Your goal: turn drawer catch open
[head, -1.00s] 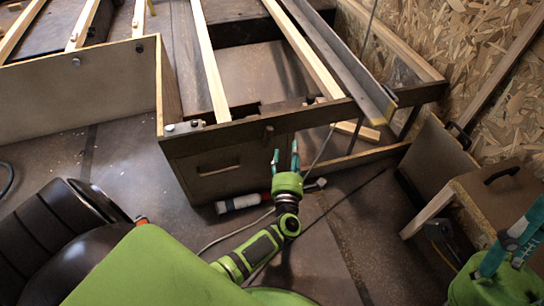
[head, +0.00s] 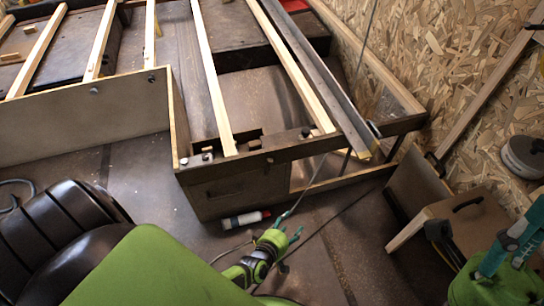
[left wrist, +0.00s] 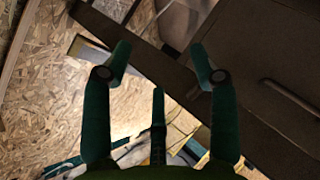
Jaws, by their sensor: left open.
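The drawer (head: 225,195) is under the wooden frame in the head view, its front facing me. A small catch (head: 270,160) appears on the rail above the drawer's right end; its exact turn is too small to tell. My left gripper (head: 291,233) is open and empty, in front and to the right of the drawer, apart from it. In the left wrist view, its fingers (left wrist: 160,62) are spread, with the drawer front and slot handle (left wrist: 290,100) to the right. My right gripper (head: 515,240) shows partly at the right edge; its opening is unclear.
A white and red tube (head: 244,220) lies on the floor before the drawer. A cable runs past my left gripper. A wooden box with a black handle (head: 467,204) stands at the right, near the chipboard wall (head: 455,80). Floor between box and drawer is mostly clear.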

